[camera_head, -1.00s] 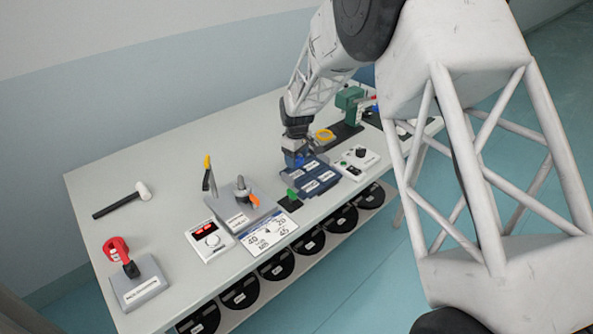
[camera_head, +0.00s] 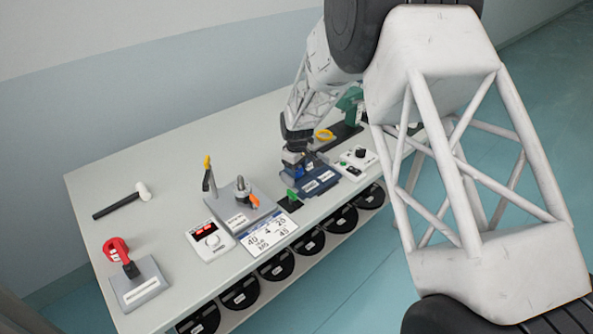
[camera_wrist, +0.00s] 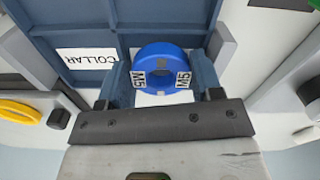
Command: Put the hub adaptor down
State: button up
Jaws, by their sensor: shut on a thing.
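The hub adaptor (camera_wrist: 162,56) is a blue ring with M5 labels, between the two fingers of my gripper (camera_wrist: 163,80) in the wrist view. My gripper is shut on it. In the head view my gripper (camera_head: 293,167) is at the left rear part of the dark blue compartment tray (camera_head: 320,187) and hides part of it. In the wrist view the adaptor overlaps the tray (camera_wrist: 88,16), beside the compartment labelled COLLAR. I cannot tell whether the adaptor touches the tray floor.
A white control box (camera_head: 358,160) is right of the tray and a green-topped block (camera_head: 291,198) left of it. A yellow ring (camera_head: 324,135) lies behind. A grey spindle station (camera_head: 240,212), a printed card (camera_head: 268,232) and a mallet (camera_head: 125,199) are further left.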

jog(key=shift+s+f, duration=0.2)
jog(key=shift+f, duration=0.4)
jog(key=shift+s+d+f, duration=0.1)
jog(key=shift+s+f, duration=0.1)
jog(key=shift+f, duration=0.55)
jog(key=o, duration=0.6)
jog(key=shift+o, duration=0.2)
notch_tip(320, 180, up, 14)
jog(key=shift+w, duration=0.3)
dwell(0.4)
